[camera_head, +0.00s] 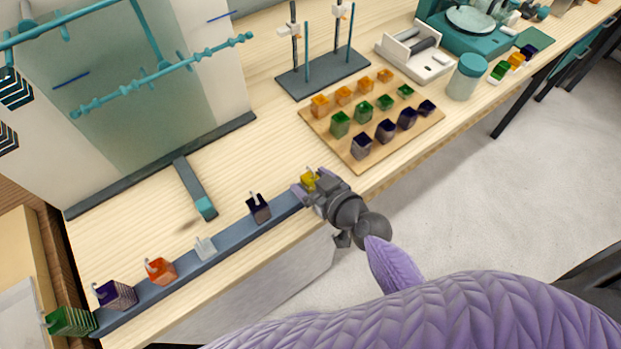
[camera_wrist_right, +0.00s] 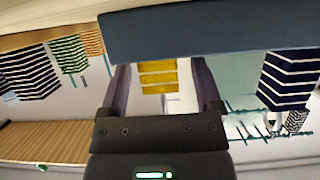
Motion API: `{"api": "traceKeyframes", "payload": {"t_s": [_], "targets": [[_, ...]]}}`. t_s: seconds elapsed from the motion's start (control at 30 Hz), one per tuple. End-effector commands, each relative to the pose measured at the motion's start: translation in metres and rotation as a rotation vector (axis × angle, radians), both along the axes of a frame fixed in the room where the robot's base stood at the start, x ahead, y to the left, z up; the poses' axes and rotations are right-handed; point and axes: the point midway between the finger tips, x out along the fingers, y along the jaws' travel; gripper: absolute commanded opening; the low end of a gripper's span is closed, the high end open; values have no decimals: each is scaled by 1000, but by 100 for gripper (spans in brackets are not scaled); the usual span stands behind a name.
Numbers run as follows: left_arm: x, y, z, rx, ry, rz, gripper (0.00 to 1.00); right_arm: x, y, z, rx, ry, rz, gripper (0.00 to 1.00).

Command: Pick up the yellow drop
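The yellow drop (camera_head: 310,178) is at the right end of the long blue-grey rail (camera_head: 230,238) on the table. My right gripper (camera_head: 309,184) is at it, with one finger on either side. In the right wrist view the ribbed yellow drop (camera_wrist_right: 158,77) shows between the two purple fingers (camera_wrist_right: 160,88). A gap shows on both sides of it, so the gripper looks open around the drop and not shut on it. The drop's lower part is partly hidden by the gripper in the head view. My left gripper is not in view.
Along the rail, a dark drop (camera_head: 258,207), a clear one (camera_head: 205,247), an orange one (camera_head: 160,271), a purple one (camera_head: 115,295) and a green one (camera_head: 70,321) stand to the left. A wooden board (camera_head: 345,152) with several coloured blocks lies beyond the gripper.

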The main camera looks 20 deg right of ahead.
Motion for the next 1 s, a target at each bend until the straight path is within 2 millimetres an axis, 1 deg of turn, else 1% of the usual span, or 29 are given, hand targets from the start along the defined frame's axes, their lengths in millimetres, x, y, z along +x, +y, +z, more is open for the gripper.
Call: {"api": "traceKeyframes", "payload": {"t_s": [0.03, 0.07, 0.1, 0.17, 0.2, 0.27, 0.3, 0.37, 0.6, 0.67, 0.77, 0.8, 0.9, 1.0], "targets": [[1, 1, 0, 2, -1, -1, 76, 0, 0, 0, 0, 0, 0, 70], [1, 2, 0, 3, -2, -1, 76, 0, 0, 0, 0, 0, 0, 64], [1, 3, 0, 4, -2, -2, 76, 0, 0, 0, 0, 0, 0, 56], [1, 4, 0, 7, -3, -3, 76, 0, 0, 0, 0, 0, 0, 43], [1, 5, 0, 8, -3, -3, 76, 0, 0, 0, 0, 0, 0, 34], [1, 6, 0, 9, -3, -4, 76, 0, 0, 0, 0, 0, 0, 22], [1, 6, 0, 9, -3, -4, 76, 0, 0, 0, 0, 0, 0, 13], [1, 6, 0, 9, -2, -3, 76, 0, 0, 0, 0, 0, -1, 1], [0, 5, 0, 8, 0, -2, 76, 0, 0, 0, 0, 0, -1, 0], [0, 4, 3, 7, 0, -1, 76, 0, 0, 4, -1, 0, 0, 0], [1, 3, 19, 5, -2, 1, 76, 0, 0, 26, 0, -3, -1, 0], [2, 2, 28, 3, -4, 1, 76, 0, 0, 39, -1, -4, -1, 0], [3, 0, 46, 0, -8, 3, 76, 0, 0, 68, 0, -5, 0, 0], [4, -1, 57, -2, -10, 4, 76, 0, 0, 88, 1, -4, -1, 0]]}}
